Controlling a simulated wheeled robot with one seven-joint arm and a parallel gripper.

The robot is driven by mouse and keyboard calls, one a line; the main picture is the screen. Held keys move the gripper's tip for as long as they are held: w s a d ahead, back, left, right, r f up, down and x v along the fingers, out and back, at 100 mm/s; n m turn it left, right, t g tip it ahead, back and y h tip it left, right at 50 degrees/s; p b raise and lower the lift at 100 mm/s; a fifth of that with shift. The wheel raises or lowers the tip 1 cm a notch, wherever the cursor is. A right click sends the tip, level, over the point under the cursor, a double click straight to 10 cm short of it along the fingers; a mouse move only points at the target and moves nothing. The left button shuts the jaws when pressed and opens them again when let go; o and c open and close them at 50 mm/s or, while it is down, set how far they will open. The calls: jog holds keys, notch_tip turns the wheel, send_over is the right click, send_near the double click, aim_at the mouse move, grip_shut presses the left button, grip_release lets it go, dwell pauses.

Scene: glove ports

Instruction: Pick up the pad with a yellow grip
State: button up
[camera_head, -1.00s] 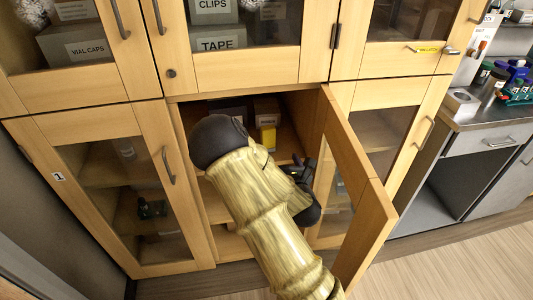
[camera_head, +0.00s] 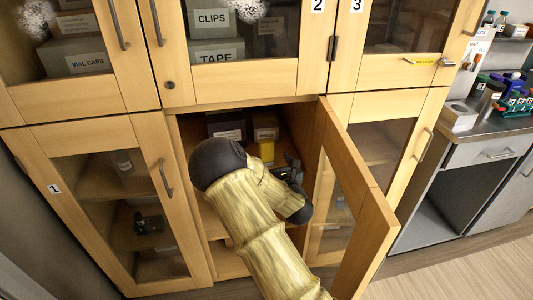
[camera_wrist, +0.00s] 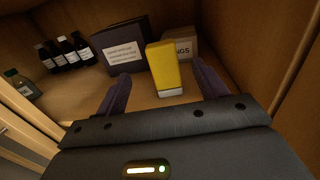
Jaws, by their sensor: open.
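The pad with a yellow grip (camera_wrist: 163,66) stands upright on the cabinet shelf, with a pale strip at its base. It also shows in the head view (camera_head: 267,151), just beyond my gripper. My gripper (camera_wrist: 159,90) is open in the wrist view, its two dark fingers apart, with the pad between and ahead of them. Nothing is visible in its grasp. In the head view my gripper (camera_head: 290,172) is partly hidden by my own arm.
Behind the pad are a dark labelled box (camera_wrist: 122,47) and a cardboard box (camera_wrist: 181,45). Several dark bottles (camera_wrist: 67,51) stand to the left. The open cabinet door (camera_head: 352,205) is right of my arm. Wooden cabinet walls enclose the shelf.

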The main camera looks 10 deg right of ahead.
aim_at(265, 141)
jog(key=w, duration=0.6)
jog(key=shift+a, duration=0.3)
jog(key=w, duration=0.4)
jog(key=shift+w+a+r, duration=0.1)
jog(key=shift+w, duration=0.55)
jog(key=shift+s+a, duration=0.1)
jog(key=shift+s, duration=0.05)
jog(key=c, duration=1.1)
